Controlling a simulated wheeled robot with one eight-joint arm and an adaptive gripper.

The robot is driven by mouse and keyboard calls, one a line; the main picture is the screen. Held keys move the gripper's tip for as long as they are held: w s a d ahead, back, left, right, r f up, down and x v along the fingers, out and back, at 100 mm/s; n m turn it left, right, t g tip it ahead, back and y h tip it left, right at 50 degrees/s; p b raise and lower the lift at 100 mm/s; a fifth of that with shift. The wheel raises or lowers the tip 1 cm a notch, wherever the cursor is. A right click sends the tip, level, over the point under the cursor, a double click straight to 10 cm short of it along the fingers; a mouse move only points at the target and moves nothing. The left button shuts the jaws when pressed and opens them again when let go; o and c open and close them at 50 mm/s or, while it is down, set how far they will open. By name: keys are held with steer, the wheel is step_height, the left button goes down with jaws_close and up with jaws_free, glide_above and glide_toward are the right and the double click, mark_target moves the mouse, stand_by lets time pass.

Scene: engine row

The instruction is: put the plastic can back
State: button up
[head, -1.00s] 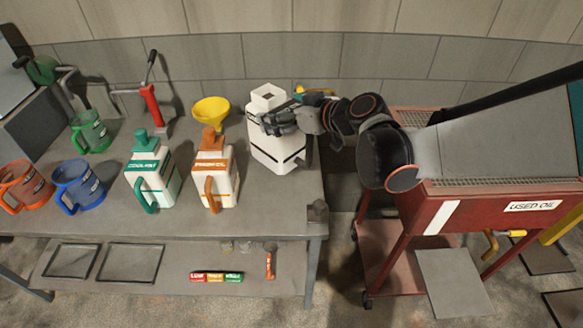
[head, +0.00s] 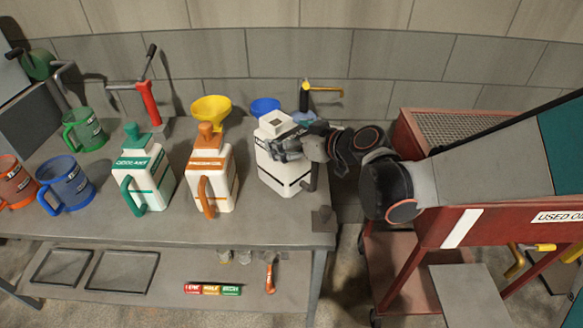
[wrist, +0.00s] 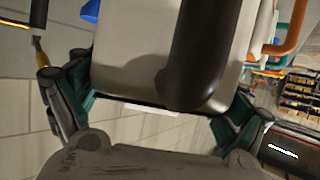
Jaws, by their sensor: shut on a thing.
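The plastic can (head: 277,177) is white and boxy with a dark band and a black handle. It is roughly upright at the right end of the grey workbench (head: 255,226). I cannot tell whether its base touches the bench top. My gripper (head: 288,146) is shut on its upper part from the right and hides some of it. In the wrist view the can's pale body (wrist: 135,55) and black handle (wrist: 200,50) fill the upper middle, with my gripper's fingers (wrist: 150,112) on both sides.
An orange-handled jug (head: 222,182) and a green coolant jug (head: 155,180) stand left of the can. Yellow (head: 210,108) and blue (head: 265,106) funnels are behind. A yellow-handled tool (head: 322,89) is behind right. A red used-oil cart (head: 440,228) stands right, across a gap.

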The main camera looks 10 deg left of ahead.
steer(key=shift+f+b, duration=2.45)
steer(key=shift+f, duration=1.5)
steer(key=shift+f, duration=0.15)
steer(key=o, duration=1.8)
steer(key=shift+d+r, duration=0.1)
steer(key=shift+r, duration=0.15)
steer(key=p+v, duration=0.3)
steer(key=v, duration=0.9)
steer(key=shift+f, duration=0.15)
